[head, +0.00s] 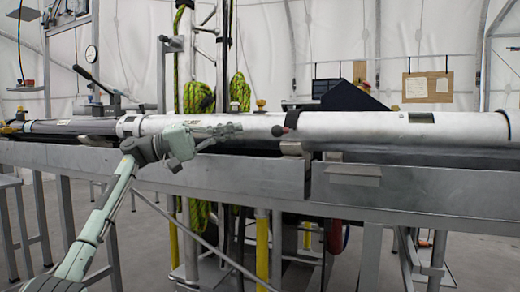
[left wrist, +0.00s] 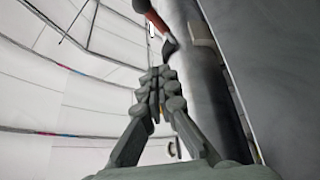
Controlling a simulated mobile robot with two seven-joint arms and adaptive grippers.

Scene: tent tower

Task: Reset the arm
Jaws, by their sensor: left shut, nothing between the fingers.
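My left arm comes in from the lower left of the head view, pale green and grey, and bends at an elbow-like joint in front of the metal bench. My left gripper (head: 236,128) points right, in front of the long white tube (head: 370,126). Its fingers are shut with nothing between them. In the left wrist view my left gripper (left wrist: 158,78) shows its fingers together, pointing up the picture. My right gripper is not in view.
The tube lies along the metal bench (head: 240,176), which runs across the head view. A black lever (head: 83,72) stands at the left. Yellow-green ropes (head: 198,97) hang behind. A dark angled panel (head: 345,97) stands behind the tube. Floor (head: 145,240) shows below left.

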